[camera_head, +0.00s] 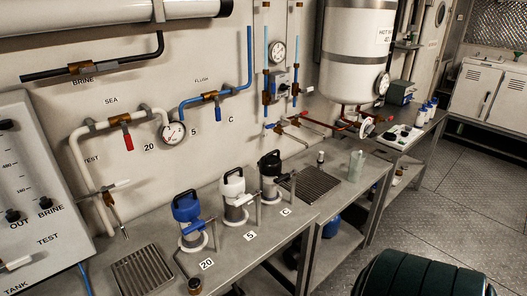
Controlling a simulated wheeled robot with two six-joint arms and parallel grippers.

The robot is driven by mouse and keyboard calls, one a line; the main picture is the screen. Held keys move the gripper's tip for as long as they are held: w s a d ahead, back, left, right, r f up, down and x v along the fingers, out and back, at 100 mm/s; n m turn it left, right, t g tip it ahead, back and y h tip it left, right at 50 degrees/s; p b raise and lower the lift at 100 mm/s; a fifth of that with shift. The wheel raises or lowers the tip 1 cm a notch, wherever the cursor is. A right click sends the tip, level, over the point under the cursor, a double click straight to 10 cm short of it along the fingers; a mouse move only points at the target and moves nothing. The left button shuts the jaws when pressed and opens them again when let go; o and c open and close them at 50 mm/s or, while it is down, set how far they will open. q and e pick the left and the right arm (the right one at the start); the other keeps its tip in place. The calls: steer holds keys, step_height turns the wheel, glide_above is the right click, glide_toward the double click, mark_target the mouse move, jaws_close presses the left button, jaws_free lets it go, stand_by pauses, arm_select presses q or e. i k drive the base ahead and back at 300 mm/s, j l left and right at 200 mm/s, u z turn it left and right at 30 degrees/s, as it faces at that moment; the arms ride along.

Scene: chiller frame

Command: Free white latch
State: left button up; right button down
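The white-topped canister (233,187) stands upright in the middle of three on the steel bench, behind the label 5 (249,236). Neither of my grippers is in view.
Drain grates (142,272) lie left and right of the canisters. A pale bottle (356,166) and a small vial (320,157) stand farther right on the bench. Pipes, valves and gauges line the wall behind. A dark green ribbed rounded object (425,275) fills the bottom right.

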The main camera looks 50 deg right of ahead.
mark_target(246, 199)
steer(key=z, duration=1.45)
